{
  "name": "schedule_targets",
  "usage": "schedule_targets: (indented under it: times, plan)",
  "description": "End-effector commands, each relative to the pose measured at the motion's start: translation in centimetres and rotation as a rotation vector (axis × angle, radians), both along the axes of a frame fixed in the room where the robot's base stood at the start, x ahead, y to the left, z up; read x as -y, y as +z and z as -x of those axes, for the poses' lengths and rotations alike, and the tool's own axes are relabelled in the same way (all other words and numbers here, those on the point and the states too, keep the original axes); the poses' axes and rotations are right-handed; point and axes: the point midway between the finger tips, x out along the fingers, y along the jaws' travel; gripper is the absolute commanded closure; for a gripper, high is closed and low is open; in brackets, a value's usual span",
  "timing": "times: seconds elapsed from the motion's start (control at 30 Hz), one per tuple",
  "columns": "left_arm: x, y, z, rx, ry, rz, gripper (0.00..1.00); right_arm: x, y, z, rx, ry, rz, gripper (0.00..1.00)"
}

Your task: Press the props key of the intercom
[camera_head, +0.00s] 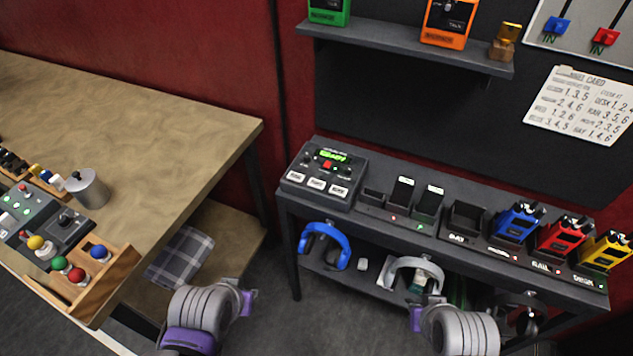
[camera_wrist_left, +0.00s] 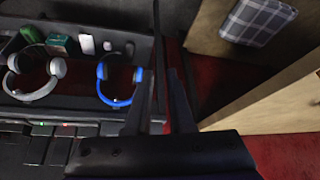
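The intercom (camera_head: 325,172) is a dark box at the left end of the shelf unit's top, with a lit green display, a red button and small knobs. Along its front are three white keys: left (camera_head: 297,176), middle (camera_head: 317,183) and right (camera_head: 339,190). Their labels are too small to read surely. My left gripper (camera_head: 247,301) is below and left of the intercom, apart from it. In the left wrist view its two fingers (camera_wrist_left: 157,80) stand apart with nothing held. My right gripper (camera_head: 415,318) is in front of the lower shelf; its fingers cannot be made out.
The shelf unit's top (camera_head: 376,238) also carries charging docks and blue (camera_head: 518,222), red (camera_head: 562,236) and yellow (camera_head: 606,251) radios. Blue headphones (camera_head: 325,246) and grey headphones (camera_head: 415,270) sit below. A wooden table (camera_head: 150,130) stands left. A channel card (camera_head: 582,105) hangs behind.

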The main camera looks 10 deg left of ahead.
Motion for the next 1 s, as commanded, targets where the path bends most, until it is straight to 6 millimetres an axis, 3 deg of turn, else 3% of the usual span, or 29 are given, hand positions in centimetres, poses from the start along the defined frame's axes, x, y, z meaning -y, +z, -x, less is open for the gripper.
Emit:
schedule_targets:
  times: [0.03, 0.1, 1.0]
  plan:
    - [0.00, 0.00, 0.00, 0.000, 0.000, 0.000, 0.90, 0.00, 0.00, 0.00, 0.000, 0.000, 0.000, 1.00]
    - [0.00, 0.00, 0.00, 0.000, 0.000, 0.000, 1.00, 0.00, 0.00, 0.00, 0.000, 0.000, 0.000, 1.00]
    - [0.00, 0.00, 0.00, 0.000, 0.000, 0.000, 1.00, 0.00, 0.00, 0.00, 0.000, 0.000, 0.000, 1.00]
